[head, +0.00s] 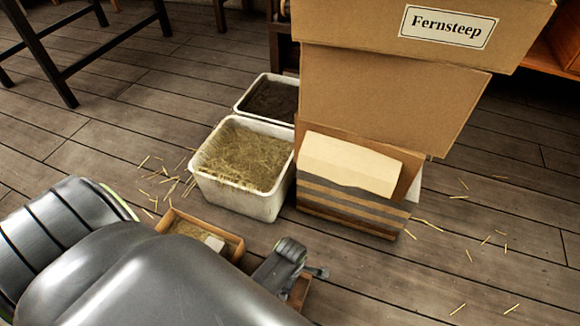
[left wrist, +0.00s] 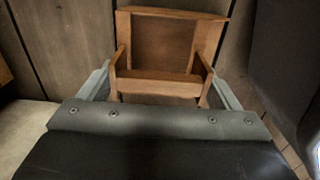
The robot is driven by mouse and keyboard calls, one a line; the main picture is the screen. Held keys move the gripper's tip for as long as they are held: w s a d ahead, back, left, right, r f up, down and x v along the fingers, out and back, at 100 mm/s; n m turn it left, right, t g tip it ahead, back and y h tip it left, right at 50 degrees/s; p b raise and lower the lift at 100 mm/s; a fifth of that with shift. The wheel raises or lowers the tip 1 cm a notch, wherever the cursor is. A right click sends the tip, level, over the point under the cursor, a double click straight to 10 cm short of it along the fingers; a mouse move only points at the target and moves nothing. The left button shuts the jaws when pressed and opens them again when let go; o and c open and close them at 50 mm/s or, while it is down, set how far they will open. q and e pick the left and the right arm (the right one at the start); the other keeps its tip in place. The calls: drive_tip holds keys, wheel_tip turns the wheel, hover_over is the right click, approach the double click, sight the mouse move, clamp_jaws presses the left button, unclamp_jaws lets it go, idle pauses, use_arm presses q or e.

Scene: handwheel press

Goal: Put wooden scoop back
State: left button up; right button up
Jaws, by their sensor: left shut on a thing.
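My left gripper (head: 306,271) reaches in low, right of the small wooden box. In the left wrist view its two fingers (left wrist: 158,78) are closed on the sides of a brown wooden scoop (left wrist: 165,42). The scoop has a flat, open tray-like body pointing away from the gripper. In the head view only a bit of the scoop (head: 299,292) shows beside the gripper; my arm hides the rest. I cannot tell whether the scoop touches the floor. My right gripper is not in view.
A small wooden box (head: 236,252) holds straw and a pale block. A white bin (head: 263,206) of straw and a white bin (head: 241,108) of dark material stand behind it. Cardboard boxes (head: 385,90) and a striped paper sack (head: 350,200) stand right. Floor (head: 480,200) is open farther right.

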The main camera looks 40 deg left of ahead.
use_arm(q)
drive_tip(key=shift+f, duration=0.55)
drive_tip(key=shift+r, duration=0.1)
drive_tip(key=o, duration=0.8)
drive_tip(key=shift+o, duration=0.2)
